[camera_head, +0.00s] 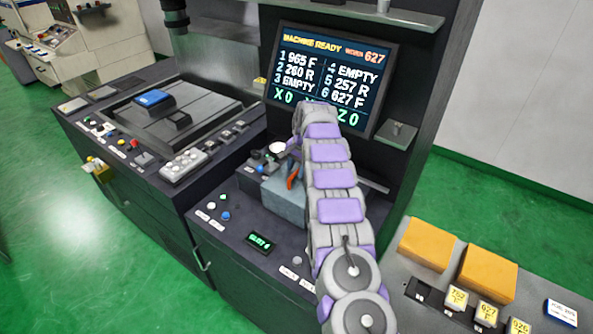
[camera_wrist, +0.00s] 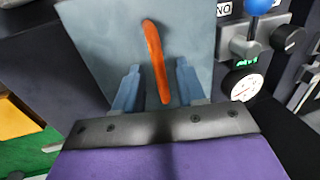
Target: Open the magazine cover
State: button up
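The magazine cover (camera_head: 284,203) is a grey-blue box on the dark machine console, partly behind my arm in the head view. It appears shut. An orange handle (camera_head: 293,177) stands on it. In the wrist view the cover (camera_wrist: 95,40) fills the upper middle, with the curved orange handle (camera_wrist: 154,52) running down it. My gripper (camera_wrist: 156,84) is open, with one blue-grey finger on each side of the handle's lower end. Gaps show between handle and fingers; depth is hard to tell. The fingers are not clear in the head view.
A blue-knobbed lever and a round gauge (camera_wrist: 243,84) sit close right of the cover. A screen (camera_head: 330,80) reading "MACHINE READY" stands behind. Orange blocks (camera_head: 428,243) and labelled holders lie on a bench at right.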

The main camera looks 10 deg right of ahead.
jog(key=shift+a+f, duration=0.2)
jog(key=shift+f, duration=0.2)
jog(key=shift+w, duration=0.1)
jog(key=shift+d, duration=0.25)
jog(key=shift+c, duration=1)
grip_shut()
